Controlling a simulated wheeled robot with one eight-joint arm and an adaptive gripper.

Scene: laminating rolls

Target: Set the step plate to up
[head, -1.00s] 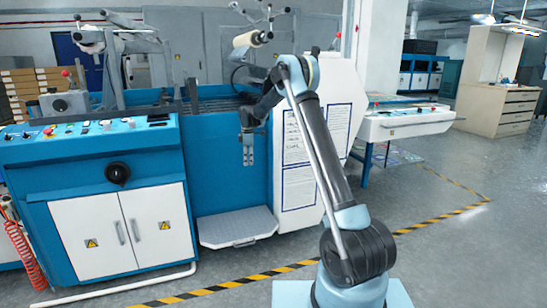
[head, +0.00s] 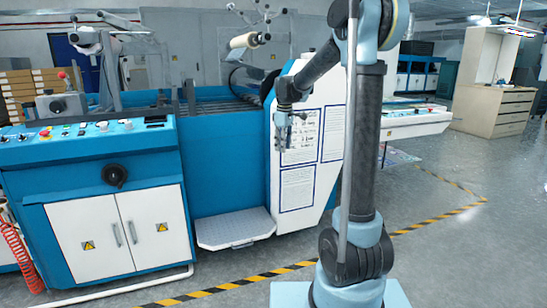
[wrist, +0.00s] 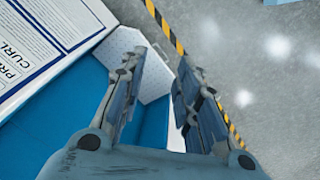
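The step plate (head: 236,229) is a light grey textured plate low on the front of the blue machine, folded out and lying about level above the floor. It also shows in the wrist view (wrist: 128,62), partly behind a finger. My gripper (head: 281,150) hangs pointing down in front of the white panel, well above the plate and to its right. In the wrist view my gripper (wrist: 157,68) has its two fingers apart with nothing between them; it is open.
The blue machine (head: 230,165) has a white panel with printed sheets (head: 298,188) right of the plate. White cabinet doors (head: 136,230) and a control panel (head: 85,140) stand at left. Yellow-black floor tape (head: 235,284) runs in front. The floor at right is clear.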

